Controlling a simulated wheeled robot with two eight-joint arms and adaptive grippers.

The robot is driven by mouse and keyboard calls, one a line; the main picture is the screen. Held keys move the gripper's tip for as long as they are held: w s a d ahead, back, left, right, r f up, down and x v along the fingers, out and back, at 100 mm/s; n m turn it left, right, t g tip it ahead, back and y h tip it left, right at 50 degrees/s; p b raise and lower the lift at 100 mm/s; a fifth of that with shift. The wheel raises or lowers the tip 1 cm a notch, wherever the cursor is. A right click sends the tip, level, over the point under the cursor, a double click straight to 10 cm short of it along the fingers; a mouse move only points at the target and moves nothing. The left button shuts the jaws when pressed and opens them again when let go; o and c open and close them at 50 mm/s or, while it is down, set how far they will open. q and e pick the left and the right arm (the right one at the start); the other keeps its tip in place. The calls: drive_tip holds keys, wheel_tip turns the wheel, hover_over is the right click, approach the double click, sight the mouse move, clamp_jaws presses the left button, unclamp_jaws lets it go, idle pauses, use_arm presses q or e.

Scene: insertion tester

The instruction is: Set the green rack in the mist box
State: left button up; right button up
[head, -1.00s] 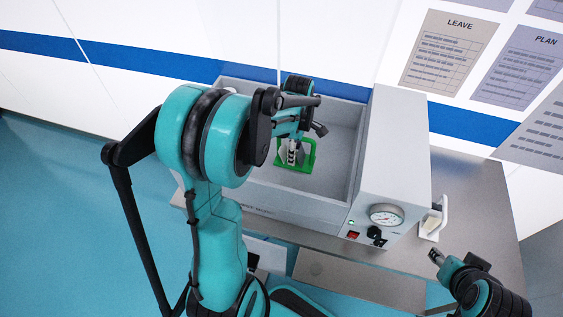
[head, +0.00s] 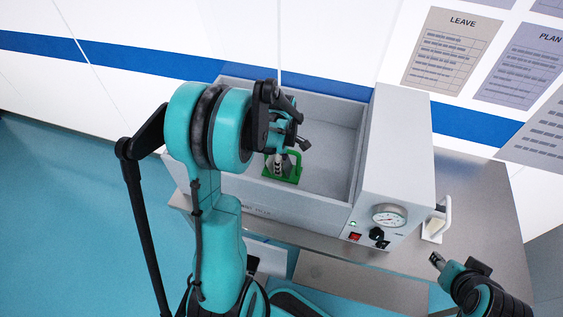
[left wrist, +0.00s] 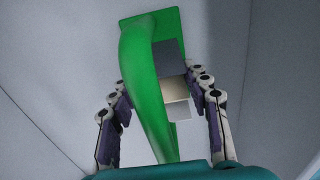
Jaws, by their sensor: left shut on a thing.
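The green rack (head: 296,168) has an upright handle and holds grey plates; it shows large in the left wrist view (left wrist: 146,80) with the plates (left wrist: 172,88) beside the handle. My left gripper (head: 279,164) is shut on the rack, its two fingers on either side of the handle in the left wrist view (left wrist: 163,105). The mist box (head: 255,199) is the grey open-topped chamber. The rack is inside its walls, near the front left; I cannot tell whether it touches the floor. My right gripper (head: 437,259) is small at the lower right, away from the box.
The box's control housing (head: 398,150) stands on its right, with a gauge (head: 389,215), a red switch (head: 355,237) and a black knob (head: 377,234). A white-handled part (head: 437,222) is beside it on the metal bench (head: 480,205). The chamber's right side is clear.

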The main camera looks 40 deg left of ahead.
use_arm(q)
drive_tip(key=o, duration=1.5)
drive_tip(key=shift+f, duration=0.1)
drive_tip(key=shift+c, duration=0.2)
drive_tip(key=shift+r+p, duration=0.3)
wheel_tip(320, 180, up, 11)
drive_tip(key=p, duration=0.2)
drive_tip(key=shift+r+p, duration=0.2)
drive_tip(key=shift+p, duration=0.15)
drive_tip(key=s+d+r+m+t, duration=0.3)
drive_tip(key=s+d+m, duration=0.2)
drive_tip(key=d+m, duration=0.3)
drive_tip(key=s+d+r+m+t, duration=0.3)
drive_tip(key=d+m, duration=0.5)
drive_tip(key=m, duration=0.5)
drive_tip(key=s+t, duration=0.1)
drive_tip(key=s, duration=0.1)
drive_tip(key=shift+s+m, duration=0.3)
drive_tip(key=shift+s, duration=0.1)
drive_tip(key=shift+d+f, duration=0.1)
